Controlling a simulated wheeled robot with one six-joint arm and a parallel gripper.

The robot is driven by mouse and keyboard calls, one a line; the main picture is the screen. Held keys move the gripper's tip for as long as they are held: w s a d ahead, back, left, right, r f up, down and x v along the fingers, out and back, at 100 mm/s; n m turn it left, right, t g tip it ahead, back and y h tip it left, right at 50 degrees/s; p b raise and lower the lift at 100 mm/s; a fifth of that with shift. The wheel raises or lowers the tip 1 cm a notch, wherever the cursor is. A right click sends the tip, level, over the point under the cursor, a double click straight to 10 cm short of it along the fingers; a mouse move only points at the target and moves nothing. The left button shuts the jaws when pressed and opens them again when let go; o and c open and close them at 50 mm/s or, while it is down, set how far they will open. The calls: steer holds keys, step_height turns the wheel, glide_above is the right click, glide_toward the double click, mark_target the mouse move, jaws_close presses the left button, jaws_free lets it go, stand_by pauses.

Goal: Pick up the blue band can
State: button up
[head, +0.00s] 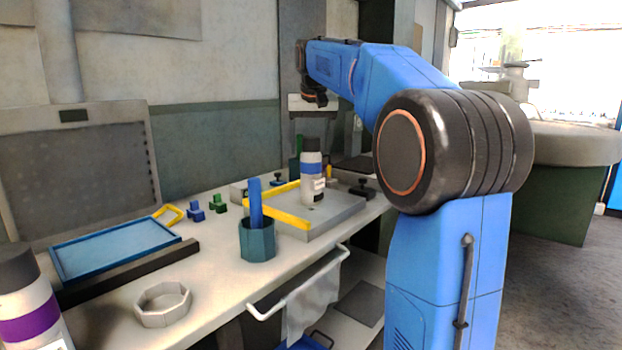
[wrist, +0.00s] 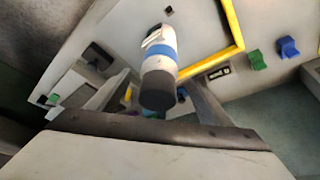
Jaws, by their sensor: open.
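The blue band can (head: 313,180) stands upright on a grey raised plate in the head view, white with a blue band and a black top. In the wrist view the can (wrist: 159,60) has its black top towards me. My gripper (wrist: 158,80) is open, with one finger to either side of the can's top in that picture. I cannot tell how far the fingertips are from the can. In the head view the end of my arm is above and behind the can, and the fingers are not clear.
The grey plate (head: 335,222) has a yellow edge strip (head: 291,218). A teal cup (head: 257,242) with a blue stick stands in front. A purple band can (head: 28,318), white ring (head: 163,304) and blue tray (head: 115,248) are at left. Small blue and green clips (head: 217,203) sit behind.

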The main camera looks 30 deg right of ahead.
mark_target(311, 177)
steer(key=x, duration=0.4)
jaws_close()
steer(key=shift+r, duration=0.1)
